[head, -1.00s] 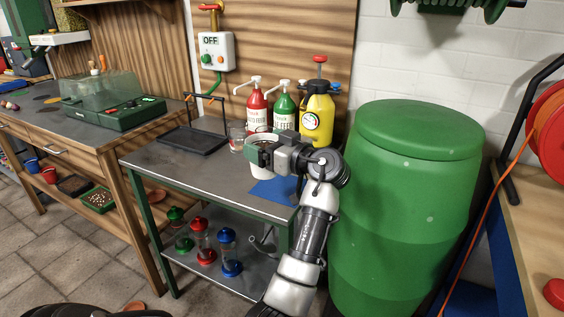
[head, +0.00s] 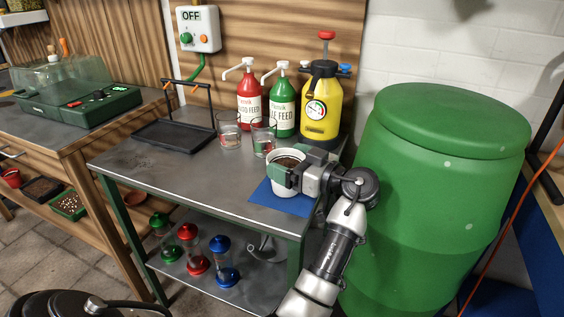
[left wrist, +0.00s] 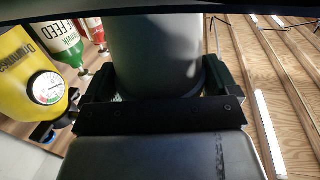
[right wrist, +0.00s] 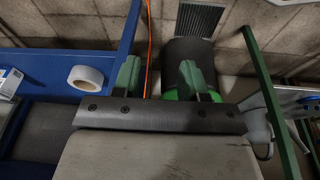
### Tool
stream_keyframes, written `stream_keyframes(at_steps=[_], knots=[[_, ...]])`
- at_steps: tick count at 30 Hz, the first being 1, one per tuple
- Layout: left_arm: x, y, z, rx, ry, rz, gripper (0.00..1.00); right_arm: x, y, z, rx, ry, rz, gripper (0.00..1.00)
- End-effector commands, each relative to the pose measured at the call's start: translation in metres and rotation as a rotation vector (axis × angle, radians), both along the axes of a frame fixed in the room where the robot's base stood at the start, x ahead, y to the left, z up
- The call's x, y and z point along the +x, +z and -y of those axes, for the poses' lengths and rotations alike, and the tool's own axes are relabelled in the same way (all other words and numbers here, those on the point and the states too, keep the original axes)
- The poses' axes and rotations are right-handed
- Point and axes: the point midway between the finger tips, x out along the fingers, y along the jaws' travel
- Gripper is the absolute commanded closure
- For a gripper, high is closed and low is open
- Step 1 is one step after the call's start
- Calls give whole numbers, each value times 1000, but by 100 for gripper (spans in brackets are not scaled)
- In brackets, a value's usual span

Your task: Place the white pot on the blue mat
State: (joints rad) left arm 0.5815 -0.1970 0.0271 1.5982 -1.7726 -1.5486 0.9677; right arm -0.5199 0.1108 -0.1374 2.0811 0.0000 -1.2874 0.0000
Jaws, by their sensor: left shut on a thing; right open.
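The white pot (head: 283,182), filled with dark soil, is upright at the blue mat (head: 290,204) on the grey metal table; whether its base touches the mat I cannot tell. My left gripper (head: 290,174) is shut on the pot from the right side. In the left wrist view the pot (left wrist: 158,55) fills the space between the green fingers. Part of the mat is hidden by the pot and my gripper. My right gripper (right wrist: 158,80) is open and empty, away from the table top; it does not show in the head view.
Two clear glasses (head: 229,128), red and green feed bottles (head: 283,105) and a yellow sprayer (head: 321,105) stand behind the pot. A black tray (head: 172,135) lies left. A large green barrel (head: 437,205) stands close right. Colored lanterns (head: 194,255) stand on the lower shelf.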

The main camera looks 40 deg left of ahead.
Motion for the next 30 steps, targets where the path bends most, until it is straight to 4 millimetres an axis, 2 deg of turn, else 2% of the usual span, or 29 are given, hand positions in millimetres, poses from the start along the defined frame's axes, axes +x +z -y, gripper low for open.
stream_keyframes(at_steps=[3,17,18,20,30], knots=[[-1,-3,5,2,0,2,39,0,6,1,-1,0,3,57],[-1,-5,5,2,0,2,39,0,13,1,-1,-1,6,57],[-1,-5,5,1,0,2,10,0,14,0,0,-1,7,57],[-1,-5,5,1,0,2,0,0,15,1,0,-1,8,57],[-1,-3,5,1,0,2,0,0,15,1,0,-2,10,57]])
